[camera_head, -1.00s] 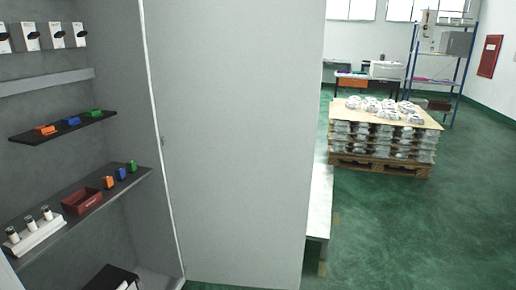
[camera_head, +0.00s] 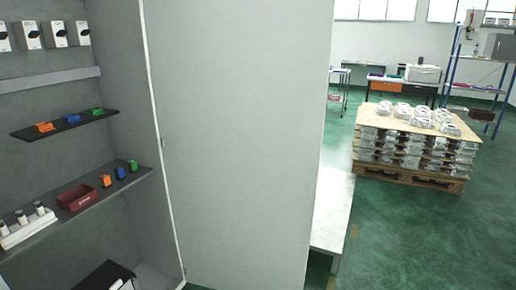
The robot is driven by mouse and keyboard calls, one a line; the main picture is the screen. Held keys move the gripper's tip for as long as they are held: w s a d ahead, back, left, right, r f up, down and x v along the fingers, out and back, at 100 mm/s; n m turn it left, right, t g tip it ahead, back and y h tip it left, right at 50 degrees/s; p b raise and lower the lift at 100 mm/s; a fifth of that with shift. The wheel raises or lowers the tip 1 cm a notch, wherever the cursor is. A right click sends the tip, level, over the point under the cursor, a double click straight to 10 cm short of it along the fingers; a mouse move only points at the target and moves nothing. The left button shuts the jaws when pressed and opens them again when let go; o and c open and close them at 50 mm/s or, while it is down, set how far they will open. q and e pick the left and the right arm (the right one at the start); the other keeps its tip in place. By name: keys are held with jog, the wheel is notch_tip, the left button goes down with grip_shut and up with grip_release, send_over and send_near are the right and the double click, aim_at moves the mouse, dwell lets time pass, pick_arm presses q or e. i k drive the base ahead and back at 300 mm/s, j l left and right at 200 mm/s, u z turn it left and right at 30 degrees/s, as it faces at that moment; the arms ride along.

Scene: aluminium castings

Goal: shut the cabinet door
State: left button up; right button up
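The grey cabinet (camera_head: 115,160) stands open at the left, with its shelves and their contents in plain sight. Its door (camera_head: 237,150) is a tall plain grey panel, swung open, filling the middle of the view. The door's left edge meets the cabinet's side along a pale vertical frame strip. Neither my left nor my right gripper shows.
Shelves hold a red bin (camera_head: 77,197), small coloured parts and white-capped vials (camera_head: 38,209). Right of the door stands a white bench (camera_head: 332,212). A pallet of castings (camera_head: 408,150) stands beyond on the green floor (camera_head: 440,225). Floor at the right front is clear.

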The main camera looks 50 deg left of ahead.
aim_at(240, 87)
jog(key=i+l, duration=0.1)
jog(key=i, duration=1.05)
jog(key=i+l, duration=0.1)
jog(key=i, duration=1)
jog(key=i+u, duration=0.2)
jog(key=i, duration=0.3)
jog(key=i+u, duration=0.25)
jog(key=i, duration=0.3)
jog(key=i+u, duration=0.2)
jog(key=i, duration=0.35)
jog(key=i+l+u, duration=0.2)
jog(key=i, duration=0.3)
jog(key=i+u, duration=0.1)
jog(key=u, duration=0.4)
jog(key=i+l+u, duration=0.1)
jog(key=u, duration=0.35)
jog(key=i+l+u, duration=0.1)
jog(key=u, duration=0.4)
jog(key=i+l+u, duration=0.15)
jog(key=u, duration=2.25)
